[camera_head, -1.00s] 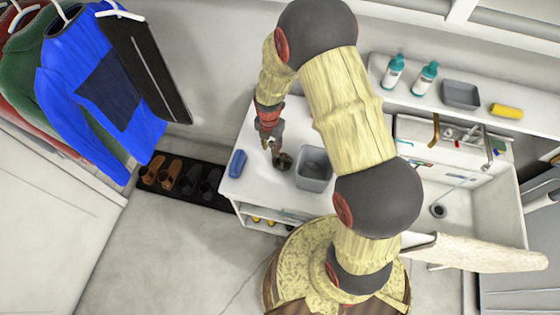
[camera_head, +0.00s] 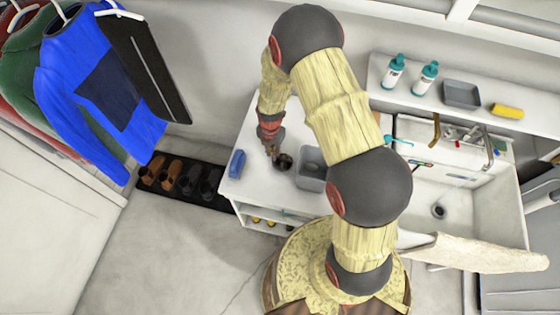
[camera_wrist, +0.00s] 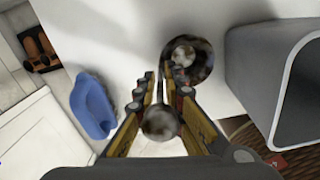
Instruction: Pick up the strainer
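A small dark round piece, which I take to be the strainer (camera_head: 283,161), lies on the white counter between a blue item and a grey bin. In the wrist view the strainer (camera_wrist: 187,60) is a dark, mottled round dish with a paler centre, just beyond the fingertips and slightly right. My gripper (camera_head: 271,150) is beside it in the head view, pointing down. In the wrist view my gripper (camera_wrist: 158,82) has a narrow gap between its fingertips. A blurred greyish round shape shows between the fingers nearer the palm; I cannot tell what it is.
The grey bin (camera_head: 310,175) stands close right of the strainer. The blue item (camera_head: 237,163) lies to the left, near the counter's edge. A sink (camera_head: 445,195) is farther right. A shelf behind holds bottles (camera_head: 393,70), a grey tray (camera_head: 461,94) and a yellow item (camera_head: 507,110).

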